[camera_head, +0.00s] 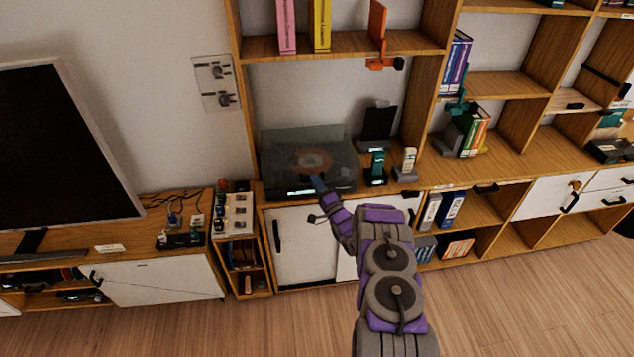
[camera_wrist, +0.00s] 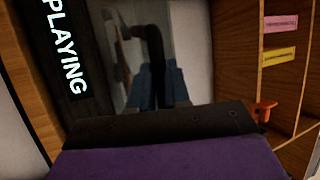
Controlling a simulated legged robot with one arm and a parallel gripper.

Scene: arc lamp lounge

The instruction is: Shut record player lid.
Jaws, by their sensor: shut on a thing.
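The record player (camera_head: 345,188) stands on the wooden cabinet in the shelf bay. Its dark translucent lid (camera_head: 285,142) shows an orange-centred record through it; I cannot tell the lid's exact angle. My purple arm reaches to the player's front edge, where my gripper (camera_head: 318,183) is shut on the lid, at its front. The player's front strip (camera_wrist: 65,45) reads "PLAYING".
A black upright stand (camera_head: 378,124) and small devices (camera_head: 405,163) stand right of the player. A wall panel with knobs (camera_head: 217,83) hangs to the left. Shelf boards (camera_head: 345,45) close in the bay above. White cabinet doors (camera_head: 304,248) lie below. The wooden floor in front is clear.

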